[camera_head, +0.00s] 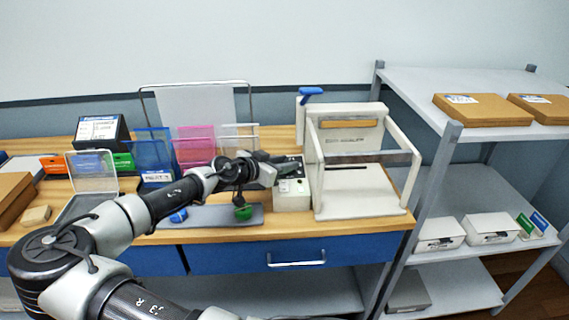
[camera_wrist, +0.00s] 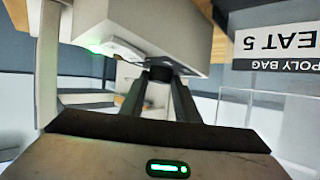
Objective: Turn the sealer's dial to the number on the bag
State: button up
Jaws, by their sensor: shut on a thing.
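The white sealer (camera_head: 355,190) stands at the right end of the bench, with its control box (camera_head: 293,192) at its left side. My gripper (camera_head: 274,168) reaches the box from the left. In the wrist view my gripper (camera_wrist: 157,92) is shut on the dark dial (camera_wrist: 157,75) on the pale box face (camera_wrist: 150,30). The dial's pointer and numbers cannot be read; in the head view my gripper hides the dial. The bag's label (camera_wrist: 285,45) shows "EAT 5" and "POLY BAG", cut off at the edge. A small label also shows on the blue bag (camera_head: 155,176) in the head view.
Pink (camera_head: 195,147) and clear (camera_head: 238,138) pouches stand behind my arm. A shelf unit (camera_head: 440,160) with boxes stands close at right. The front bench strip is clear.

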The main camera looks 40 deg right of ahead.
jog(key=n+t+y+b, duration=0.1)
jog(key=n+t, duration=0.1)
jog(key=s+n+t, duration=0.1)
jog(key=n+t, duration=0.1)
jog(key=shift+d+f+t+y+b, duration=0.15)
jog(key=shift+d+t+y+b, duration=0.05)
jog(key=shift+t+y+b, duration=0.2)
jog(key=n+t+y+b, duration=0.1)
jog(key=n, duration=0.1)
jog(key=shift+n+t+b, duration=0.3)
jog(key=shift+t, duration=0.1)
jog(key=shift+n+t+y+b, duration=0.6)
jog(key=shift+n+y, duration=0.1)
jog(key=shift+n, duration=0.2)
jog(key=o, duration=0.8)
jog(key=shift+c, duration=0.2)
jog(key=shift+s+r, duration=0.1)
jog(key=shift+r, duration=0.1)
